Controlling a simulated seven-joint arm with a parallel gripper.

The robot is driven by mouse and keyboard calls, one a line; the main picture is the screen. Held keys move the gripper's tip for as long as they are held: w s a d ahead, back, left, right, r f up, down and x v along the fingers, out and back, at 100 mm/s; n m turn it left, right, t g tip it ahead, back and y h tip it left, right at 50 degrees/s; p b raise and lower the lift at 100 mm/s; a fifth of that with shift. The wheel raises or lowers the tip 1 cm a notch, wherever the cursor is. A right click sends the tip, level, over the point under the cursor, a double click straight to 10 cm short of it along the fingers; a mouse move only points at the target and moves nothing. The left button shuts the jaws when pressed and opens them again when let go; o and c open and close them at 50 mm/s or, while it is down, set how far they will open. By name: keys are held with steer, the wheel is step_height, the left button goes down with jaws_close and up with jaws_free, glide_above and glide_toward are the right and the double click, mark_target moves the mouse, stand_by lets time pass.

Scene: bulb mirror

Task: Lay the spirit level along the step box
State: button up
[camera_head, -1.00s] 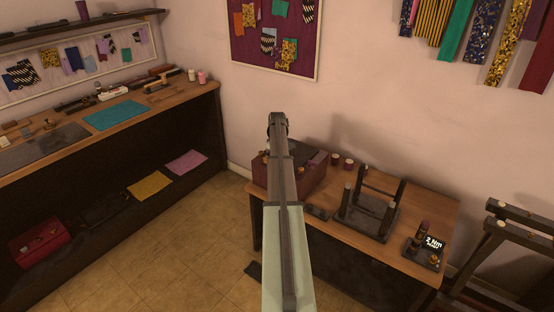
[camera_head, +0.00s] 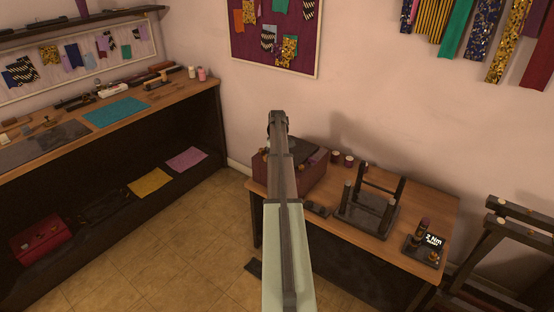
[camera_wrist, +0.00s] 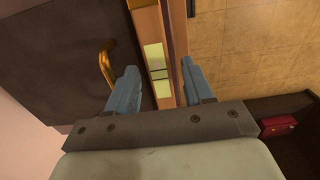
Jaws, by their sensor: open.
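In the wrist view a wooden bar with pale yellow-green panels, which looks like the spirit level (camera_wrist: 157,78), runs up the picture between my two fingers. My gripper (camera_wrist: 158,70) is open, one finger on each side of the bar; I cannot tell if either touches it. A dark flat surface with a brass handle (camera_wrist: 106,66) lies left of the bar, and a thin maroon strip runs along its right side. In the head view the maroon box (camera_head: 306,180), likely the step box, stands on the table's left end. My arm hides part of it and the gripper.
Tiled floor (camera_head: 190,235) is open to the left. A workbench (camera_head: 165,97) lines the left wall; a dark rack (camera_head: 500,245) stands right.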

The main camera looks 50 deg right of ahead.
steer(key=shift+r, duration=3.35)
